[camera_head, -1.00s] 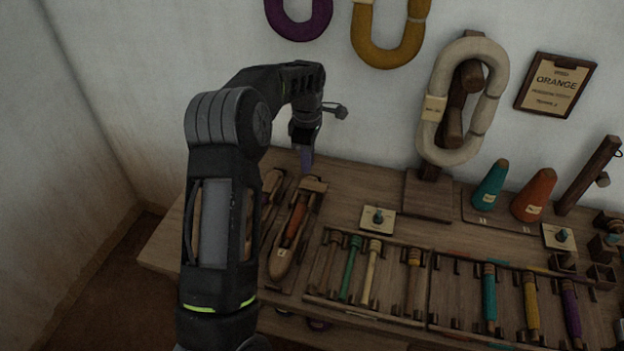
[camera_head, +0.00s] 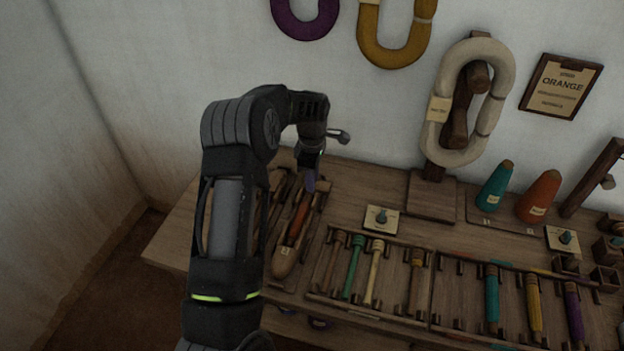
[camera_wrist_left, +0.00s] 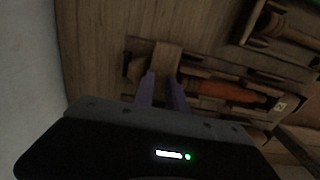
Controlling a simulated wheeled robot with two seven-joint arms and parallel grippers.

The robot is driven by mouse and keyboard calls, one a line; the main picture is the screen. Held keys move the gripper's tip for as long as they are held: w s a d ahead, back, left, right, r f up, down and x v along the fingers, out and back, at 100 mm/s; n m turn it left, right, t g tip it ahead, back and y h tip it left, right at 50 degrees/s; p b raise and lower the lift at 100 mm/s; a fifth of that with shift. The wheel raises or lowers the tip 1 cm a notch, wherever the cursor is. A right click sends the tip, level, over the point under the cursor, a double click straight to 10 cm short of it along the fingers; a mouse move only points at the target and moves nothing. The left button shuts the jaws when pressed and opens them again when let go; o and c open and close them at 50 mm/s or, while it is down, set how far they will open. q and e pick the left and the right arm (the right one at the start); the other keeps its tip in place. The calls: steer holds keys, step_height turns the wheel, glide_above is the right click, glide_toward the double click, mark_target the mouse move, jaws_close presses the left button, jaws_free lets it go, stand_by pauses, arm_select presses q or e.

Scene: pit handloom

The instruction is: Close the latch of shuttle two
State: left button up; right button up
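My right gripper is not in view.
A second shuttle (camera_head: 279,190) lies close on the left, partly hidden by my arm. Racks of coloured bobbins (camera_head: 352,268) stand to the right. A small tagged peg plate (camera_head: 381,219) and a yarn-skein stand (camera_head: 431,195) are behind them. A wall rises at the back.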

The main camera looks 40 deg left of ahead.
arm_select(q)
steer(key=shift+c, duration=0.5)
jaws_close()
steer(key=shift+m, duration=0.3)
steer(key=m, duration=0.3)
steer(key=shift+b, duration=0.35)
steer(key=m, duration=0.4)
steer(key=shift+m, duration=0.4)
steer(key=m, duration=0.4)
steer(key=shift+m+b, duration=0.3)
steer(key=shift+b, duration=0.1)
steer(key=m, duration=0.5)
